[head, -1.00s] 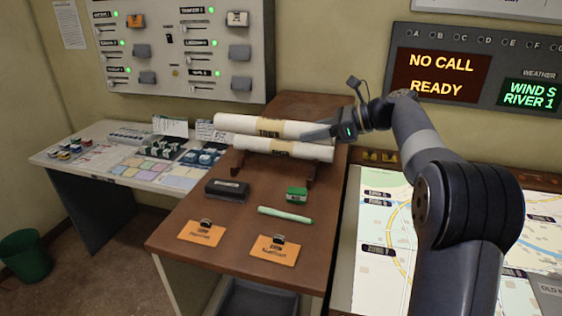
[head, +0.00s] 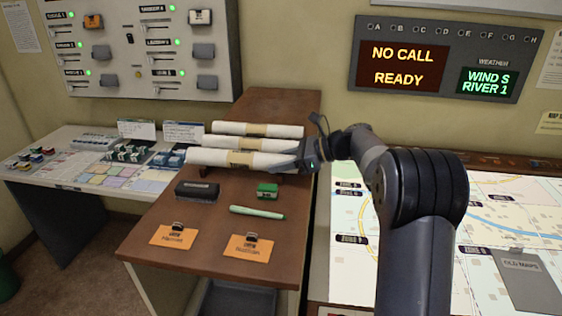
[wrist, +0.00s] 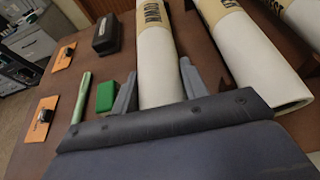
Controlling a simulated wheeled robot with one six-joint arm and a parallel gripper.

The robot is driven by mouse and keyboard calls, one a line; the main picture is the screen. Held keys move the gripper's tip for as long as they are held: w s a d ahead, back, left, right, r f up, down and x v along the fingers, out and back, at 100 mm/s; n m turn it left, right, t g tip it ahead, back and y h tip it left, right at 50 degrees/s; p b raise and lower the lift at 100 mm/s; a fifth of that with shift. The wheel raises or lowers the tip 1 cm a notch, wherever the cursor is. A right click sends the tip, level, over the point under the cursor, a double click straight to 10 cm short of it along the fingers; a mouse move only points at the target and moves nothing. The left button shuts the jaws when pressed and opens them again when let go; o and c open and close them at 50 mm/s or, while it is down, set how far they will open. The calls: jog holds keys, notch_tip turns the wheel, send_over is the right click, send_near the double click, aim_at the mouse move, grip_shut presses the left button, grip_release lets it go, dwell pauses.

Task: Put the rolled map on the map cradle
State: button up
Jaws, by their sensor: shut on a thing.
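Three white rolled maps with tan bands lie side by side near the back of the brown desk. My gripper (head: 306,157) is shut on the right end of the front rolled map (head: 213,157). In the wrist view this map (wrist: 157,62) runs between the two fingers, its band lettering partly readable. The middle rolled map (head: 222,142) and the back rolled map (head: 228,128) lie parallel behind it. The dark wooden map cradle (head: 203,171) shows only in part under the rolls. I cannot tell whether the held map touches it.
In front lie a black case (head: 197,190), a green block (head: 267,190), a light green marker (head: 257,212) and two orange clip cards (head: 173,235) (head: 248,246). A lit map table (head: 345,240) is at right. A side table (head: 95,175) with small models is at left.

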jog(key=shift+f, duration=0.25)
jog(key=shift+f, duration=0.3)
jog(key=o, duration=1)
jog(key=shift+c, duration=0.2)
jog(key=shift+o, duration=0.3)
jog(key=shift+r, duration=0.35)
jog(key=b+v, duration=0.1)
jog(key=v, duration=1.1)
jog(key=shift+r+b, duration=0.3)
jog(key=shift+r, duration=0.05)
